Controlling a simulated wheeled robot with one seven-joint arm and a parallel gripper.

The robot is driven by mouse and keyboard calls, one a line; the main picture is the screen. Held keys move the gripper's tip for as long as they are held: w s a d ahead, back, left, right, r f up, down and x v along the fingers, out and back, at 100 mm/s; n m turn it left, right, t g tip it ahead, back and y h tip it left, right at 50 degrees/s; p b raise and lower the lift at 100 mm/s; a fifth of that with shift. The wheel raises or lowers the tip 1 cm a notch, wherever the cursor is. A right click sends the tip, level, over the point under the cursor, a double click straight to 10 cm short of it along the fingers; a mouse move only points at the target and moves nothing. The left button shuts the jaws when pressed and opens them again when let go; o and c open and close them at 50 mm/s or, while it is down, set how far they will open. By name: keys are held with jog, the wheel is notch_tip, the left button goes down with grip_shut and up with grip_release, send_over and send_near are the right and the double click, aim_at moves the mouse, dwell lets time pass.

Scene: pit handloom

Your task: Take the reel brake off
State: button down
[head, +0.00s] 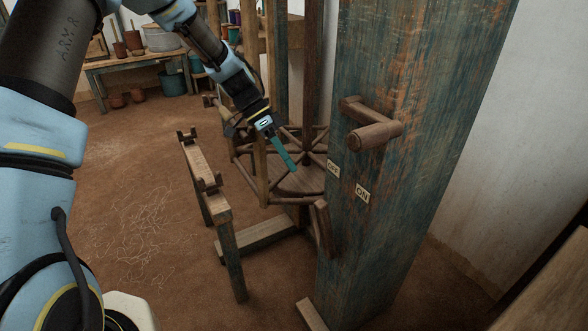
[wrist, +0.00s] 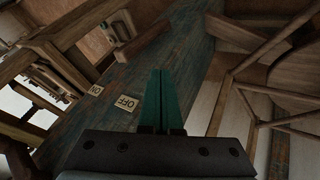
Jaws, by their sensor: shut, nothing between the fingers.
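A blue-green wooden post (head: 400,150) carries an OFF label (head: 333,168) and an ON label (head: 362,193). A thick wooden handle (head: 375,134) sticks out above the labels. A short tilted wooden lever (head: 322,228) stands at the post's left edge below them. I cannot tell for sure which is the reel brake. The wrist view shows the OFF label (wrist: 125,103), the ON label (wrist: 95,90) and a wooden piece (wrist: 138,42) beyond them. My gripper (head: 292,167) is shut and empty, in front of the spoked reel (head: 263,185), left of the post. Its teal fingers (wrist: 166,75) lie together.
A low wooden stand (head: 208,178) with upright pegs is left of the reel. Loose thread (head: 135,230) lies on the earth floor. A table (head: 130,63) with pots is at the back left. A white wall (head: 500,150) is right of the post.

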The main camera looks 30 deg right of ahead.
jog(key=s+d+f+p, duration=0.1)
jog(key=s+f, duration=0.5)
jog(key=s, duration=0.2)
jog(key=shift+s+d, duration=0.15)
jog(key=shift+s, duration=0.1)
